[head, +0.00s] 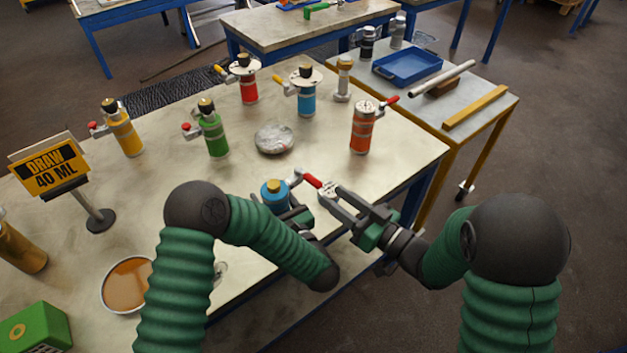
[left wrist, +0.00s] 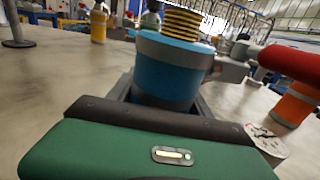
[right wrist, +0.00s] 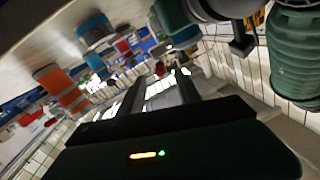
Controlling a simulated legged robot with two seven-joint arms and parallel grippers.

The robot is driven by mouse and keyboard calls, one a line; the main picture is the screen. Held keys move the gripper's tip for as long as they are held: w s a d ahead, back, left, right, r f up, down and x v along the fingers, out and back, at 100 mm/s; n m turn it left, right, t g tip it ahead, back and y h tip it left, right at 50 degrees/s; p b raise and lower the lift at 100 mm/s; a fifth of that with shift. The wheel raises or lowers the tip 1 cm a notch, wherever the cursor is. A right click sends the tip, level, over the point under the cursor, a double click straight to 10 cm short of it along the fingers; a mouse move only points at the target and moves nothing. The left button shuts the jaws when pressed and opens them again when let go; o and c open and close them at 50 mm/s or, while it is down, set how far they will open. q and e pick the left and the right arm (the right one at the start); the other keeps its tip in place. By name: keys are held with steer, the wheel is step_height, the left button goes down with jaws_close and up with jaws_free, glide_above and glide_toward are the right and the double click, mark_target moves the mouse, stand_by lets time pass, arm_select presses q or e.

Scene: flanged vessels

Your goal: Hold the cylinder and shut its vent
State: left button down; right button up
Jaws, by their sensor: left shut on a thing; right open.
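A blue cylinder (head: 274,194) with a yellow-black top stands near the front edge of the table. My left gripper (head: 290,214) is shut around its body; the left wrist view shows the blue body (left wrist: 170,75) between the fingers. A grey side arm with a red lever (head: 312,181) sticks out from the cylinder to the right. A small pale dial (head: 328,187) sits by the lever's end. My right gripper (head: 325,195) is open at that end. In the right wrist view a red tip (right wrist: 160,69) shows between its fingers; contact cannot be told.
An orange cylinder (head: 361,132) stands behind the lever. Red (head: 249,90), light blue (head: 307,101), green (head: 214,137) and yellow (head: 126,135) cylinders stand farther back. A silver disc (head: 273,139), a DRAW 40 ML sign (head: 50,170) and a bowl (head: 128,284) share the table.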

mark_target(322, 187)
steer(key=x, duration=0.7)
steer(key=shift+w+a, duration=0.25)
steer(key=shift+a, duration=0.1)
jaws_close()
steer(key=shift+d, duration=0.15)
stand_by(0.7)
